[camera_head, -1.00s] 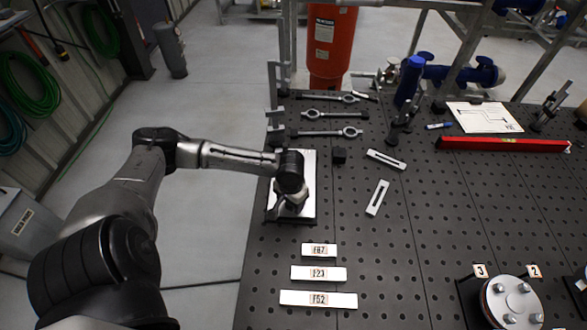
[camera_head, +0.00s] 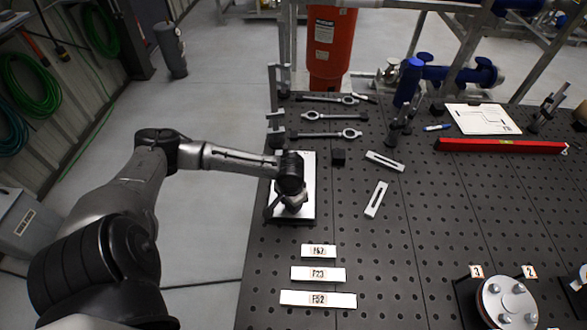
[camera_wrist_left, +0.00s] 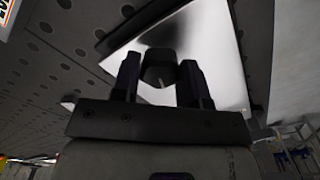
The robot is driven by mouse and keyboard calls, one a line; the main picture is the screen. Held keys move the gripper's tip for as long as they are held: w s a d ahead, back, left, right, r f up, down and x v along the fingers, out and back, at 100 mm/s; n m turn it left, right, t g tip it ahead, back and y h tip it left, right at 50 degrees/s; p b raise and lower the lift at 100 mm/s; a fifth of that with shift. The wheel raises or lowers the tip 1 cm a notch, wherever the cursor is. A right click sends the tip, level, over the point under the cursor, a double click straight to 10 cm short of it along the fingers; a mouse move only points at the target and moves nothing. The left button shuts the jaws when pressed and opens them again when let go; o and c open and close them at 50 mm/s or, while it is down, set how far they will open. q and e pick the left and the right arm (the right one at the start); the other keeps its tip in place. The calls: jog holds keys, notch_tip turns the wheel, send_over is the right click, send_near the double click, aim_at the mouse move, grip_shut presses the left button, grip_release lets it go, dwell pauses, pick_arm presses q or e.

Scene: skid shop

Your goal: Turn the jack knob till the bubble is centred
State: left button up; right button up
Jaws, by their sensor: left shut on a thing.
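My left gripper (camera_head: 291,206) reaches down over a bright levelling plate (camera_head: 308,178) at the left edge of the dark bench. In the left wrist view, its two fingers (camera_wrist_left: 159,82) stand either side of a dark round knob (camera_wrist_left: 158,62) and are shut on it. The bright plate (camera_wrist_left: 218,42) lies behind the knob there. In the head view the hand hides the knob. I cannot make out a bubble in either view. My right gripper is not in view.
Label bars (camera_head: 318,274) lie in front of the plate. A red level (camera_head: 500,146) lies at the back right, a bolted flange (camera_head: 508,300) at the front right.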

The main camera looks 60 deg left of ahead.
pick_arm(q)
jog(key=shift+m+p, duration=0.75)
jog(key=shift+m, duration=0.55)
jog(key=shift+f, duration=0.1)
jog(key=o, duration=0.6)
jog(key=shift+s+a, duration=0.1)
jog(key=o, duration=0.5)
jog(key=shift+o, duration=0.2)
jog(key=shift+p, duration=0.3)
